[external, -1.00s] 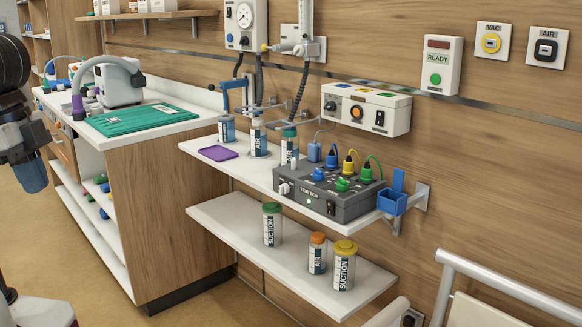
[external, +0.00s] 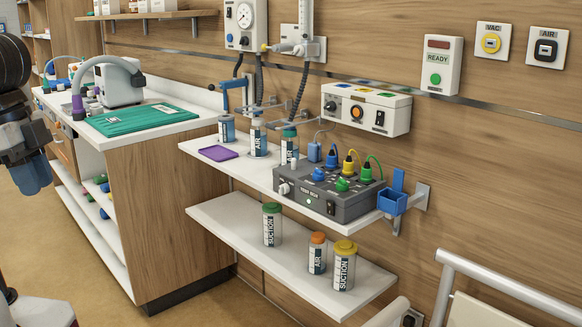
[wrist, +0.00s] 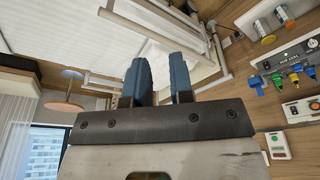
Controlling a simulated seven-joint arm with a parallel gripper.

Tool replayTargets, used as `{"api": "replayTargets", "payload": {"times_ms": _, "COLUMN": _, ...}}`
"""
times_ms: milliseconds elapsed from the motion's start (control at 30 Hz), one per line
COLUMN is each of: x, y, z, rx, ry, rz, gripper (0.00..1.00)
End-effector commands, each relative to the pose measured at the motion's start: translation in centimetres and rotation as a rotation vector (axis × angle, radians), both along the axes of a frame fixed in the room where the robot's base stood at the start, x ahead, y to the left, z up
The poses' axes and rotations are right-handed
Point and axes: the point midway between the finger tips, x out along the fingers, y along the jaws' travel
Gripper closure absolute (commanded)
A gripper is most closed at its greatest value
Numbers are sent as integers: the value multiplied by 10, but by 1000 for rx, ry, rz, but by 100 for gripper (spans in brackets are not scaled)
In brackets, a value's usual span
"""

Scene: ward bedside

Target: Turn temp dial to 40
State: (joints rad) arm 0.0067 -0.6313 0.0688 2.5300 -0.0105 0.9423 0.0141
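No label reading "temp" is legible, so I cannot tell which control is the temp dial. The white wall box (external: 366,108) carries a small black knob (external: 331,106), a round orange control (external: 357,114) and a black switch. The grey console (external: 330,196) on the upper shelf has a pale knob (external: 284,188) on its left end, and coloured plugs on top. It also shows in the wrist view (wrist: 292,56). My gripper (external: 32,178) is at the far left edge, well away from both. In the wrist view its blue fingers (wrist: 159,75) are apart with nothing between them.
Several labelled jars stand on the upper shelf (external: 190,146) and lower shelf (external: 215,213). A wooden cabinet (external: 170,215) with a green tray (external: 140,119) stands between my gripper and the shelves. A bed rail (external: 520,287) is at lower right. The floor in front is clear.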

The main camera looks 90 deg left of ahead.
Motion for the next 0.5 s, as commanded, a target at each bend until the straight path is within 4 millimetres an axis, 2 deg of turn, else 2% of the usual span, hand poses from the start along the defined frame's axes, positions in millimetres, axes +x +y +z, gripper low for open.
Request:
{"api": "replayTargets", "payload": {"times_ms": 33, "x": 2, "y": 1, "z": 1, "rx": 0, "ry": 1, "rz": 6, "gripper": 71}}
{"api": "replayTargets", "payload": {"times_ms": 233, "x": 20, "y": 7, "z": 8, "rx": -10, "ry": 10, "rz": 70, "gripper": 40}}
{"api": "replayTargets", "payload": {"times_ms": 500, "x": 73, "y": 29, "z": 25, "rx": -38, "ry": 31, "rz": 254, "gripper": 40}}
